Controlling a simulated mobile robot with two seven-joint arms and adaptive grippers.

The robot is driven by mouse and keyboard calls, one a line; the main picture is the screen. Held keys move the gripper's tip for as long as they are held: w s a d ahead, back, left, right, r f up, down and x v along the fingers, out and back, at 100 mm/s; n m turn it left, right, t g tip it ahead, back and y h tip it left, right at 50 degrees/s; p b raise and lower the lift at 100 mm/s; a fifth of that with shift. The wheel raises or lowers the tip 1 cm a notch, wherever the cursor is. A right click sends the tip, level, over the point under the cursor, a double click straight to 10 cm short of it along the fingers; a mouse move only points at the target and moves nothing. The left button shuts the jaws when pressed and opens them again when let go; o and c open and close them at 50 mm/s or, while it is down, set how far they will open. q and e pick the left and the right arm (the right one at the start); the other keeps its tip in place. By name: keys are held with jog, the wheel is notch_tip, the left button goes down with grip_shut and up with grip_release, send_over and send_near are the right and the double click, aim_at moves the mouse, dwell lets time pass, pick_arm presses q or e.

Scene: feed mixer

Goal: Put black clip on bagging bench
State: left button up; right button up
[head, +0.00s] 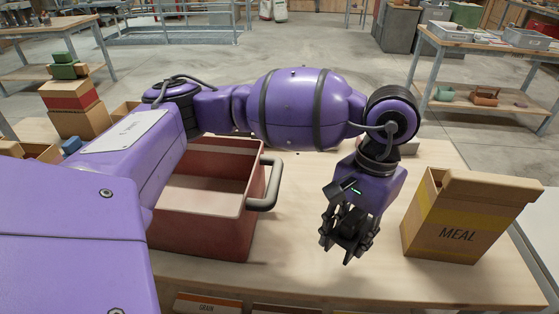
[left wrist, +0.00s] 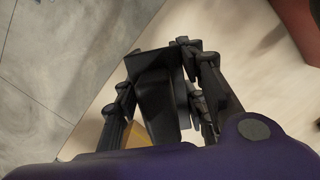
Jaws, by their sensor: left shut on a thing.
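My left gripper (head: 347,246) hangs over the wooden bench top (head: 300,250), between the red bin and the MEAL box. In the left wrist view, the left gripper (left wrist: 168,95) is shut on the black clip (left wrist: 160,95), a dark angular piece between its fingers. In the head view the clip is hard to tell apart from the black fingers. Bare pale wood shows beyond the clip in the left wrist view. I cannot tell exactly how high the clip is above the wood. My right gripper is not in view.
A red bin (head: 200,225) with a grey handle stands left of the gripper. A cardboard MEAL box (head: 455,225) stands to the right. Stacked boxes (head: 75,118) are at the far left. Bare wood lies around the gripper. Another shelved table (head: 480,58) stands behind at right.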

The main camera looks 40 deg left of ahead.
pick_arm(q)
jog(key=s+d+r+n+t+h+p, duration=0.15)
jog(key=s+d+n, duration=0.3)
jog(key=n, duration=0.75)
jog(key=s+d+r+n+t+p, duration=0.1)
jog(key=s+d+r+n+p, duration=0.3)
jog(key=n, duration=0.9)
jog(key=w+a+f, duration=0.2)
jog(key=w+f, duration=0.1)
jog(key=w+a+f, duration=0.2)
jog(key=w+f, duration=0.1)
jog(key=w+a+f+b, duration=0.1)
jog(key=w+a+f, duration=0.2)
jog(key=w, duration=0.1)
jog(key=shift+f, duration=0.35)
jog(key=shift+w+a+f, duration=0.4)
jog(key=shift+w+f, duration=0.05)
jog(key=shift+f, duration=0.25)
notch_tip(320, 180, down, 3)
jog(key=shift+w+a+f, duration=0.1)
jog(key=shift+w+f, duration=0.05)
jog(key=shift+f, duration=0.05)
